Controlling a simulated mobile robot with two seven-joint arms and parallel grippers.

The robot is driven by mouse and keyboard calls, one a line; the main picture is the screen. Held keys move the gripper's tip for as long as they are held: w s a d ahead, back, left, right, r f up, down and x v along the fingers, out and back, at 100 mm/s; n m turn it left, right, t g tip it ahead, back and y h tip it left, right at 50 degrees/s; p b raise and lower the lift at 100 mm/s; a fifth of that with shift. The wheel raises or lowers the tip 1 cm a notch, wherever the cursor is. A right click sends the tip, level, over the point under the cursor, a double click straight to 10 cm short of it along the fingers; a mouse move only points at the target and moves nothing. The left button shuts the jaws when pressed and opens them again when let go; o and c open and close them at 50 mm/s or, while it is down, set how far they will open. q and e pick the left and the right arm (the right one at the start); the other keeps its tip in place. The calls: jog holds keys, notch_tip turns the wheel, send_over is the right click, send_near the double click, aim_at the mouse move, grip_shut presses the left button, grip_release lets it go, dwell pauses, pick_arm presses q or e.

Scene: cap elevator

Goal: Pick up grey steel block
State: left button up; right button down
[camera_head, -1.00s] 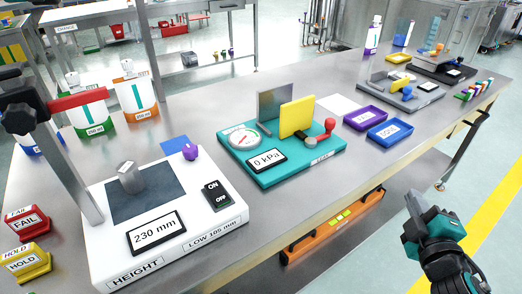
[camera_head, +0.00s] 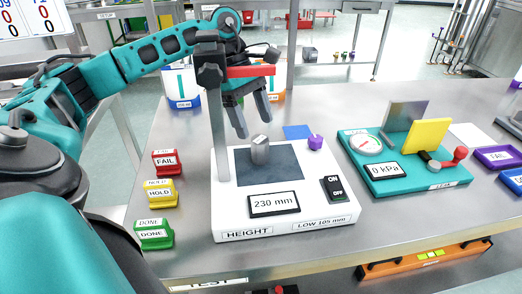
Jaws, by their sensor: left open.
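The grey steel block (camera_head: 260,150) stands upright on the dark pad (camera_head: 284,165) of the white height station (camera_head: 226,206). My left arm reaches in from the left, behind the station's grey post. My left gripper (camera_head: 254,118) is open and empty, pointing down just above and slightly behind the block. Its two dark fingers are apart, and the block is below them. Part of the gripper's body is hidden by the post and the red bar (camera_head: 250,71). My right gripper is not in view.
The grey post (camera_head: 216,125) stands close left of the block. A display (camera_head: 274,203), an on/off switch (camera_head: 334,189) and a purple knob (camera_head: 315,143) surround the pad. FAIL, HOLD and DONE blocks line the left. A teal pressure station (camera_head: 377,178) stands to the right.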

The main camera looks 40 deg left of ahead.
aim_at(260, 139)
pick_arm(q)
jog(key=shift+s+x, duration=0.2)
jog(key=shift+x, duration=3.35)
jog(key=shift+d+r, duration=0.1)
jog(key=shift+d, duration=0.05)
jog(key=shift+c, duration=0.3)
grip_shut()
